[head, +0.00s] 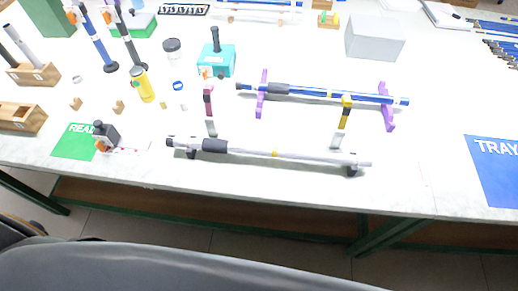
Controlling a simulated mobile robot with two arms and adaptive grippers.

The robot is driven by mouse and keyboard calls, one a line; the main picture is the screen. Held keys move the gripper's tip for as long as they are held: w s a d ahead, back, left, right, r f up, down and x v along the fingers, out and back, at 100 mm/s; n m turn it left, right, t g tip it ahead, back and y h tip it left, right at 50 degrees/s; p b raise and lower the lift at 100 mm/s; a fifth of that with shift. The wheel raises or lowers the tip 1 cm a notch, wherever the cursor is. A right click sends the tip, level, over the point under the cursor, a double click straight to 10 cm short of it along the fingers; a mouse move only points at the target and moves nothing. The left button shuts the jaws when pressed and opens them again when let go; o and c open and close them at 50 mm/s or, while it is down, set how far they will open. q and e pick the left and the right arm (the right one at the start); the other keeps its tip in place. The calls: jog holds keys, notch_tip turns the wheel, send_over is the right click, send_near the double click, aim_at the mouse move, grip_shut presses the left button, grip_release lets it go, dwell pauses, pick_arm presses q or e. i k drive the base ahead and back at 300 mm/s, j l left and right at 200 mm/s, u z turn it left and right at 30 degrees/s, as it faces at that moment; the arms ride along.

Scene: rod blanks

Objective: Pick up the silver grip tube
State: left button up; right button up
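A short silver tube (25,47) leans in a wooden block (38,76) at the far left of the table, next to a darker tube (8,57). A long silver rod (285,155) with a dark grip section (214,146) lies across two small black supports near the table's front edge. The short tube looks like the silver grip tube, but no label confirms it. Neither of my grippers shows in the head view.
A blue rod (325,94) lies on purple stands behind the silver rod. A red-topped post (208,100) and a yellow-topped post (344,114) stand between them. A yellow bottle (143,85) and a green mat (74,146) are at left, a blue tray mat (495,172) at right.

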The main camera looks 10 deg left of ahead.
aim_at(245, 149)
jog(key=j, duration=0.4)
jog(key=k+j+z, duration=0.1)
jog(key=j, duration=0.3)
jog(key=k+j, duration=0.15)
jog(key=j, duration=0.3)
jog(key=j+z, duration=0.15)
jog(key=j, duration=0.25)
jog(key=k+j, duration=0.15)
jog(key=j, duration=0.25)
jog(key=k+j+z, duration=0.1)
jog(key=j, duration=0.3)
jog(key=i+l+u, duration=0.25)
jog(key=l, duration=0.45)
jog(key=l+u, duration=0.25)
jog(key=l, duration=0.45)
jog(key=k, duration=0.05)
